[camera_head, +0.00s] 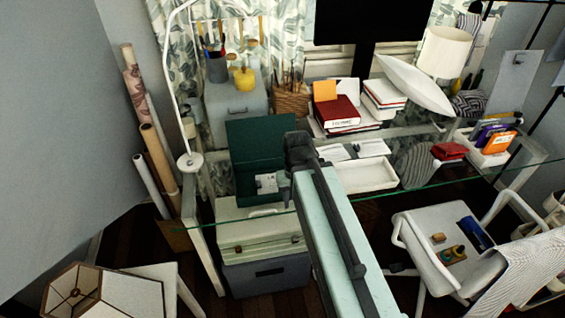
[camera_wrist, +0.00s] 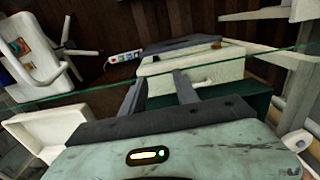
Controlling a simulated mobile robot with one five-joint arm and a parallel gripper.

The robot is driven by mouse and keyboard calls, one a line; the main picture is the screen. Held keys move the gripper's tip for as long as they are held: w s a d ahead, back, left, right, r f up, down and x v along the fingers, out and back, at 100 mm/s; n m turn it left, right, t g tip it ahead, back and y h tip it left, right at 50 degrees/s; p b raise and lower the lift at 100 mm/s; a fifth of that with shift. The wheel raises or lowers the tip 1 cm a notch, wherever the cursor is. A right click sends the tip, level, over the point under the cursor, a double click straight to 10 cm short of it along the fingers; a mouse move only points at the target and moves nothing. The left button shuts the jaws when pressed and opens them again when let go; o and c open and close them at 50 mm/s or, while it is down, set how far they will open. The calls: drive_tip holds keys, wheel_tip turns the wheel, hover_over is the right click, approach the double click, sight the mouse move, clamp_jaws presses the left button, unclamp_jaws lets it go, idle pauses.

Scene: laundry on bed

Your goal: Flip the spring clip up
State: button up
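A dark green box file (camera_head: 258,145) stands open on the glass desk, its lid raised at the back. A small white and dark patch (camera_head: 267,184) shows inside it; I cannot tell whether this is the spring clip. My gripper (camera_head: 287,188) reaches down at the right side of the box file and partly covers it. In the wrist view the two grey fingers (camera_wrist: 160,92) are apart with nothing visible between them. The box file (camera_wrist: 235,106) shows there as a dark green strip behind and right of the fingers. The clip cannot be made out in the wrist view.
A white tray (camera_head: 365,175) lies right of my arm. Books (camera_head: 337,113) and a grey cabinet (camera_head: 235,102) stand behind. A cream case (camera_head: 258,235) sits below the glass desk edge (camera_wrist: 100,90). A white chair (camera_head: 440,250) stands at the right.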

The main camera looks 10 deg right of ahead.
drive_tip(key=w+r+p, duration=0.1)
drive_tip(key=w, duration=0.4)
drive_tip(key=w+r+p, duration=0.2)
drive_tip(key=w, duration=0.3)
drive_tip(key=w+d+r+p, duration=0.1)
drive_tip(key=w+r+p, duration=0.1)
drive_tip(key=w, duration=0.3)
drive_tip(key=shift+r, duration=0.25)
wheel_tip(320, 180, down, 8)
drive_tip(key=b, duration=0.7)
drive_tip(key=shift+r, duration=0.3)
clamp_jaws()
